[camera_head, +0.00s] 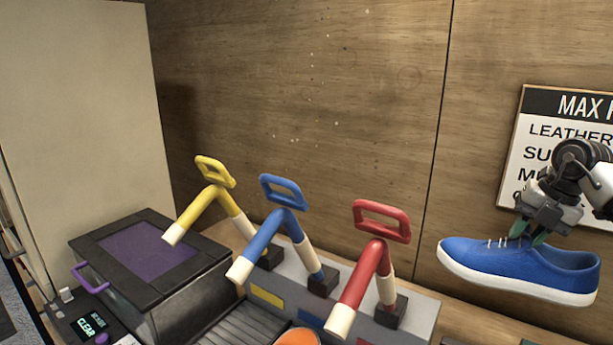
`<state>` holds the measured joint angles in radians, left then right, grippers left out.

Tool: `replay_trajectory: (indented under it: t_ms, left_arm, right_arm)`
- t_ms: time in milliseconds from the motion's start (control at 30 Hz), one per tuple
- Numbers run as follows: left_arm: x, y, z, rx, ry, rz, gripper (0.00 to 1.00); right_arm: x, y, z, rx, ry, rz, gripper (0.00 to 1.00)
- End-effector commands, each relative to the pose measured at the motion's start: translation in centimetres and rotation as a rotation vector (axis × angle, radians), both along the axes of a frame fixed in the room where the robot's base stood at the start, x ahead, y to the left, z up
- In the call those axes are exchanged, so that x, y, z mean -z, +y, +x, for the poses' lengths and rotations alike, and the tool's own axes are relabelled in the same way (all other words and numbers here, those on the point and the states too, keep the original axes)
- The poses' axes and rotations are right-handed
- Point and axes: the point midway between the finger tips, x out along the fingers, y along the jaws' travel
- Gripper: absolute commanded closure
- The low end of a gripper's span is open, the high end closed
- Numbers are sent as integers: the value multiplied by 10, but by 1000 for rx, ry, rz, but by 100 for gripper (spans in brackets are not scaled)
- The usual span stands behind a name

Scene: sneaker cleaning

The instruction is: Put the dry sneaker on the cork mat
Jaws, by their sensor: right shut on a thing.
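A blue sneaker (500,262) with a white sole and light laces hangs in the air at the right of the head view, its toe pointing left. My right gripper (528,232) comes in from the right edge and is shut on the sneaker at its upper opening. The sneaker is nearly level, above the counter. My left gripper is not in view. I see no cork mat in this view.
A grey block with yellow (213,172), blue (282,192) and red (381,222) levers stands in the middle. A dark box (150,310) with a purple-topped lid stands left. An orange round thing (299,337) shows at the bottom. A sign (560,135) is on the wooden wall.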

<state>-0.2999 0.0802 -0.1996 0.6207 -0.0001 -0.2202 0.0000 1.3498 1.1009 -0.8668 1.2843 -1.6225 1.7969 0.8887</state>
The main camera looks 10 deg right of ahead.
Motion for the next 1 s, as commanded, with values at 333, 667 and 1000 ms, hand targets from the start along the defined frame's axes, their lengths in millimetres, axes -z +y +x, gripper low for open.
replay_trajectory:
  t_ms: [333, 667, 1000]
  left_arm:
    - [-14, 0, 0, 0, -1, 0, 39]
    - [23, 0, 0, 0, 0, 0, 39]
    - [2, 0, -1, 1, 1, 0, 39]
  right_arm:
    - [-20, 0, 0, 0, 0, 0, 100]
    - [29, 0, 0, 0, -1, 1, 100]
    - [4, 0, 0, 0, -4, 2, 100]
